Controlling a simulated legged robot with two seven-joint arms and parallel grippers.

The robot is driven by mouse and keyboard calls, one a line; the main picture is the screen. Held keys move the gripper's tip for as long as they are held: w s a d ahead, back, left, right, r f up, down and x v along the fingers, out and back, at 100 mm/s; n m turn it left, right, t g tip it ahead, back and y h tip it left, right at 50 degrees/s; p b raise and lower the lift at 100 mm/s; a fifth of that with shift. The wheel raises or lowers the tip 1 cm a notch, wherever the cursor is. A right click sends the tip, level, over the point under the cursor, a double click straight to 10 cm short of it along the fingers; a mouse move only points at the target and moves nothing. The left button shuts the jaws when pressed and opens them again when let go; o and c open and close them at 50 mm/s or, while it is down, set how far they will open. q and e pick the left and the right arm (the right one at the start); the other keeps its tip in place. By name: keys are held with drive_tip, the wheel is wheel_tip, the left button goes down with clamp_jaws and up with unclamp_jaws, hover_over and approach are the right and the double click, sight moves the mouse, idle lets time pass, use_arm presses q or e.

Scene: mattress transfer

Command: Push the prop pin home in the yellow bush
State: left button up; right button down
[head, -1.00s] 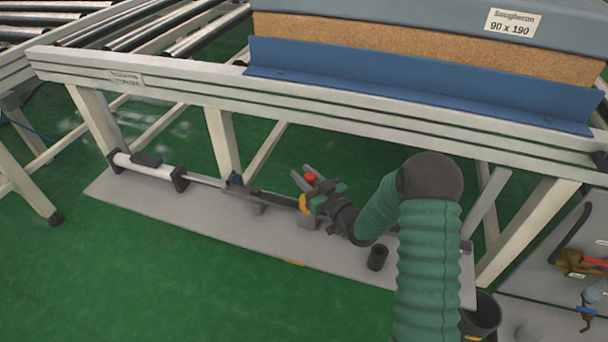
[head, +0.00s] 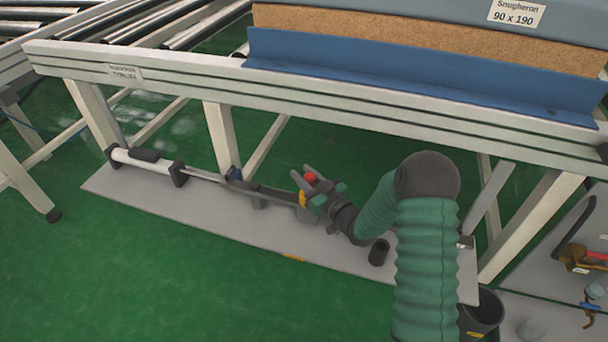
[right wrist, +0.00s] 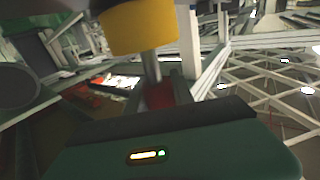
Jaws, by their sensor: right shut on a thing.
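The yellow bush (head: 302,198) sits at the right end of the dark bar on the grey plate under the conveyor frame. In the right wrist view the bush (right wrist: 138,28) is large at the top. The prop pin has a red head (head: 310,177). In the right wrist view a length of its bare metal shank (right wrist: 152,66) shows between the bush and the red part at my gripper. My right gripper (head: 318,190) is beside the bush, shut on the pin. Its fingertips are small and partly hidden. My left gripper is in neither view.
A white cylinder with a rod (head: 140,161) lies along the grey plate (head: 240,235). A black cup (head: 379,252) stands on the plate near my forearm. The pale frame rail (head: 300,110) runs above. A black bucket (head: 483,312) is at lower right.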

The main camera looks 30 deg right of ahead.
drive_tip(key=shift+f+b, duration=1.25)
drive_tip(key=shift+f, duration=0.55)
drive_tip(key=c, duration=1)
unclamp_jaws()
drive_tip(key=shift+s, duration=0.25)
drive_tip(key=s+p, duration=0.2)
drive_tip(key=s, duration=0.3)
drive_tip(key=s+d+p, duration=0.1)
drive_tip(key=s+p, duration=0.1)
drive_tip(key=s, duration=0.4)
drive_tip(key=s+p, duration=0.3)
drive_tip(key=s, duration=0.2)
drive_tip(key=shift+s+d, duration=0.15)
